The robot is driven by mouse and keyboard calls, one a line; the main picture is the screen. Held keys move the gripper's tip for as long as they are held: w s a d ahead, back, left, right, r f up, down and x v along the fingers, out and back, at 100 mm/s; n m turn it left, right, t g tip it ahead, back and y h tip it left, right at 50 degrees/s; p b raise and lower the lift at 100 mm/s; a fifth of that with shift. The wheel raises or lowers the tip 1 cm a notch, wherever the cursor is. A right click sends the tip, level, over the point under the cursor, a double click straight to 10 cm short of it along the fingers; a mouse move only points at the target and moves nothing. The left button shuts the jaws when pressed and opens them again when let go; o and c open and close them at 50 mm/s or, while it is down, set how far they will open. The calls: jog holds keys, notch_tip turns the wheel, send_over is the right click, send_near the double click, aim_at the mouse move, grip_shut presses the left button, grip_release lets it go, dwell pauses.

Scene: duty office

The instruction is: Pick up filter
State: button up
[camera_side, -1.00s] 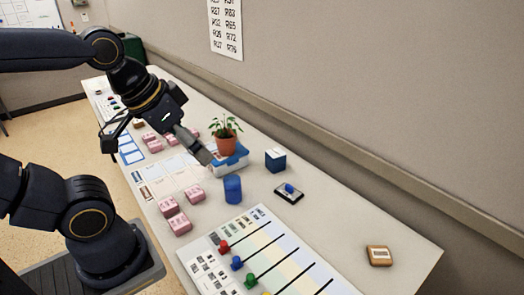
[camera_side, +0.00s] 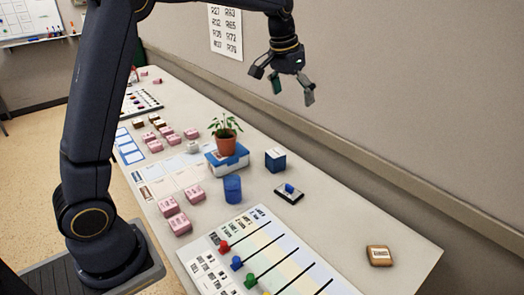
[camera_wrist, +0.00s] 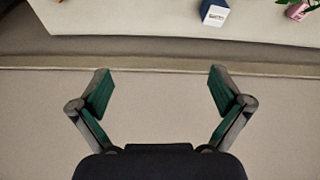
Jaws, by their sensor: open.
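My gripper (camera_side: 292,92) is open and empty, held high above the back of the table near the wall. In the wrist view its two fingers (camera_wrist: 159,76) stand wide apart with only wall between them. I cannot tell for sure which thing is the filter. A dark blue box (camera_side: 276,160) with a white top stands at the table's wall side, below my gripper. It also shows at the top of the wrist view (camera_wrist: 214,13). A blue cylinder (camera_side: 232,189) stands nearer the front. A small white object (camera_side: 193,147) lies left of the plant.
A potted plant (camera_side: 226,143) stands on a blue and white box (camera_side: 228,160). A black-edged tray (camera_side: 289,193) holds a small blue piece. Pink blocks (camera_side: 169,206), a board with coloured pegs (camera_side: 262,250) and a brown block (camera_side: 379,255) lie on the table. The wall is close behind.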

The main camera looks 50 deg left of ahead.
jog(key=w+a+f+g, duration=0.1)
jog(key=w+f, duration=0.1)
jog(key=f, duration=0.5)
jog(key=w+a+f+g, duration=0.1)
jog(key=w+f, duration=0.2)
jog(key=f, duration=0.3)
jog(key=g, duration=0.1)
send_over(289, 186)
jog(key=f, duration=1.5)
jog(key=shift+w+a+f, duration=0.1)
jog(key=shift+w+f, duration=0.1)
jog(key=shift+f, duration=0.15)
notch_tip(289, 186, down, 6)
jog(key=shift+s+r, duration=0.1)
